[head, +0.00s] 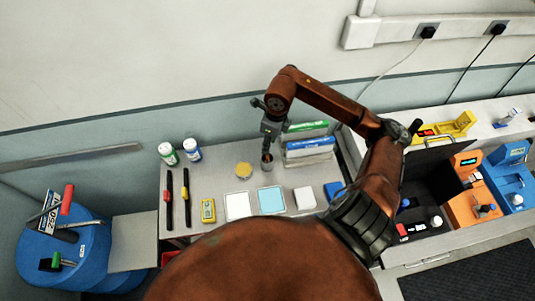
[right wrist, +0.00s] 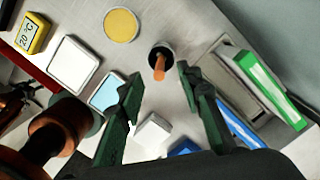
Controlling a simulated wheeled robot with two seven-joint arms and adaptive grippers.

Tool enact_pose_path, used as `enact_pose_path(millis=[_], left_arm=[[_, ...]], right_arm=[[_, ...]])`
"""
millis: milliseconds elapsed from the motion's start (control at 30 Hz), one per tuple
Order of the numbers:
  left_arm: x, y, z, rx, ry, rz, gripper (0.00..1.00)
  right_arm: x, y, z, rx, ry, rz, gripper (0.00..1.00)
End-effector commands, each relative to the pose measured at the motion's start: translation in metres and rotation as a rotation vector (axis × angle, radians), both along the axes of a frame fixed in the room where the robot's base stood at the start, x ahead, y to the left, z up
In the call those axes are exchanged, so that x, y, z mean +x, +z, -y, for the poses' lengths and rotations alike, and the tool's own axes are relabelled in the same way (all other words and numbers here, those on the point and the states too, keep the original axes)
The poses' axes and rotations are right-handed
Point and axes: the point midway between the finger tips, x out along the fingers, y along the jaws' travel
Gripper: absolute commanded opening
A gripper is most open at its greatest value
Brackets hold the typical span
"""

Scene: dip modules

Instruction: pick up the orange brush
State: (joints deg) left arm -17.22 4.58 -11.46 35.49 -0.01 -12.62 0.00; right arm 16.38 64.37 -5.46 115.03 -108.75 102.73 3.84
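The orange brush (right wrist: 159,68) stands in a small dark cup (right wrist: 161,52), seen in the right wrist view with its orange end pointing toward the camera. The cup also shows in the head view (head: 267,161), at the back of the bench. My right gripper (right wrist: 160,73) is open, with its two green fingers apart on either side of the brush's line. In the head view the right gripper (head: 270,130) points down just above the cup and hides most of the brush. I cannot tell whether a finger touches it. My left gripper is out of view.
A yellow-topped round container (head: 244,170) is left of the cup. A rack with green and blue boxes (head: 308,147) stands close on its right. White and light-blue squares (head: 271,200) and a white block (head: 304,198) lie in front. Two bottles (head: 168,153) stand at back left.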

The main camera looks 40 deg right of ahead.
Motion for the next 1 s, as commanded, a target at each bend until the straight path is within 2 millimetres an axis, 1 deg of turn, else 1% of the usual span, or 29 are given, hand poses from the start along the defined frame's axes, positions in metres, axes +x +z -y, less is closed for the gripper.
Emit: enact_pose_path(millis=[200,300,367,467,667,1000], left_arm=[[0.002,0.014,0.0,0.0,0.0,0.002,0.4],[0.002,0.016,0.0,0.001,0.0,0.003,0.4],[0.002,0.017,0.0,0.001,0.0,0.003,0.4],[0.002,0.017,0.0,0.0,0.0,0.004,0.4],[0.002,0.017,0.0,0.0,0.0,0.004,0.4],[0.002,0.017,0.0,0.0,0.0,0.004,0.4]], right_arm=[[0.004,-0.027,-0.003,0.006,-0.001,-0.004,0.33],[0.006,-0.041,-0.003,0.005,0.0,-0.001,0.33],[0.007,-0.047,-0.003,0.003,-0.001,-0.001,0.33],[0.007,-0.051,-0.002,0.002,0.0,-0.001,0.33],[0.008,-0.052,-0.002,0.001,0.0,0.0,0.32],[0.008,-0.051,-0.002,0.002,0.0,0.001,0.09]])
